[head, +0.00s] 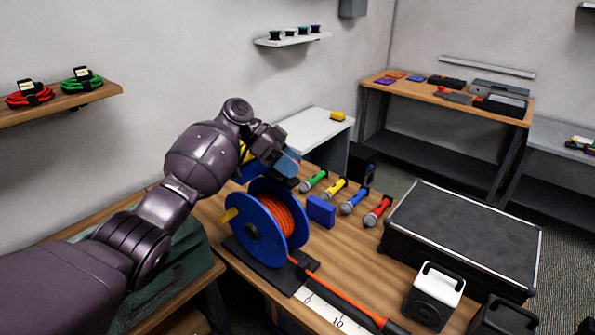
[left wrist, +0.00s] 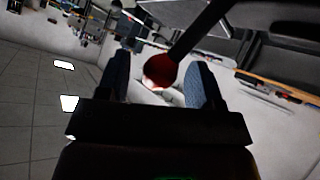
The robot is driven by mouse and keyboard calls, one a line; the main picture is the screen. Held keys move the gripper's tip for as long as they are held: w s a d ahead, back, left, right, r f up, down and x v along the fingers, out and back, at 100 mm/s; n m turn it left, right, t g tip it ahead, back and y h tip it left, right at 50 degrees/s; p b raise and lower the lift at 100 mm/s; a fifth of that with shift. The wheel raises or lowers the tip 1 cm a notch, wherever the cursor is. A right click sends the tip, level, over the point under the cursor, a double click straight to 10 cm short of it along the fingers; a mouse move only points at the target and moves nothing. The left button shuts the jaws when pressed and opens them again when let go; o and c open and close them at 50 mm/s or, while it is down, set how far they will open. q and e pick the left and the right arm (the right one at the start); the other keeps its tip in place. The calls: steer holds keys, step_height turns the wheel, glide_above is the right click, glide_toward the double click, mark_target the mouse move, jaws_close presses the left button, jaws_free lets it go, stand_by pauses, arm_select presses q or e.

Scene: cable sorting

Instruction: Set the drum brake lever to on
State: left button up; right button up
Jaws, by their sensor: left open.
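The cable drum (head: 258,232) has blue flanges and orange cable and stands on a black base on the wooden bench. A lever with a red ball knob (left wrist: 160,71) on a dark rod shows in the left wrist view. I take it to be the brake lever. My left gripper (head: 285,160) is above the drum in the head view, and its hand hides most of the lever there. In the left wrist view, the gripper (left wrist: 158,80) is open with the knob between its blue-padded fingers. I cannot tell whether they touch it. My right gripper is not in view.
Several coloured microphones (head: 352,202) and a blue box (head: 321,211) lie right of the drum. A black flight case (head: 460,235) and a white speaker (head: 434,295) stand farther right. An orange cable end lies along a numbered ruler strip (head: 325,312) in front.

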arm_select(q)
steer(key=b+v, duration=0.1)
steer(key=v, duration=0.7)
steer(key=shift+a+r, duration=0.1)
